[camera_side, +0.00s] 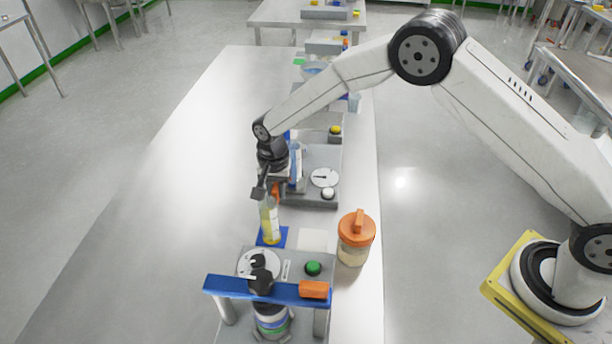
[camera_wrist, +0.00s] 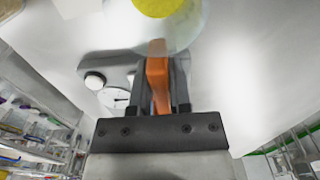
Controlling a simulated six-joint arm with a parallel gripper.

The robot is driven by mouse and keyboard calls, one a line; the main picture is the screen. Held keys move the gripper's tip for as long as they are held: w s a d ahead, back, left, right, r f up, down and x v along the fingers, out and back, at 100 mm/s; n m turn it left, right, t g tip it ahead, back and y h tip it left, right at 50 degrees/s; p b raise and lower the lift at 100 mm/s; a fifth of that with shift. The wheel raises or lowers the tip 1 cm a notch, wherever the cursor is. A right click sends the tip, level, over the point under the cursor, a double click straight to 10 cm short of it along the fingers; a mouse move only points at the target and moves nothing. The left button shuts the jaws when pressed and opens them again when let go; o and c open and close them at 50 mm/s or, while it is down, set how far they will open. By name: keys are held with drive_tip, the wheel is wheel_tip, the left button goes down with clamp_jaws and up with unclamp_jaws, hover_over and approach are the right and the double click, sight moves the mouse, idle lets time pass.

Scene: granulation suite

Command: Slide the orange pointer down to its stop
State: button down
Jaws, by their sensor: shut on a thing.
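The orange pointer (camera_wrist: 157,76) is an upright narrow piece between the two dark fingers of my gripper (camera_wrist: 160,88) in the wrist view. My gripper is shut on it. In the side view my gripper (camera_side: 262,190) is over the table, and only a small orange part of the pointer (camera_side: 276,189) shows beside the fingers. A clear bottle with yellow liquid (camera_side: 270,228) stands on a blue base just in front. The pointer's stop and lower end cannot be made out.
A grey device with a white dial (camera_side: 324,177) and white button is to the right of my gripper. An orange-lidded jar (camera_side: 356,240) stands near the table's right edge. A blue bar (camera_side: 252,289) with an orange block spans the front device. The table's left side is clear.

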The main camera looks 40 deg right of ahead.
sight(276, 186)
idle(0.3)
drive_tip(key=shift+f, duration=1.9)
drive_tip(key=c, duration=0.6)
unclamp_jaws()
drive_tip(key=shift+o, duration=0.2)
drive_tip(key=shift+r, duration=0.1)
drive_tip(key=shift+r, duration=3.8)
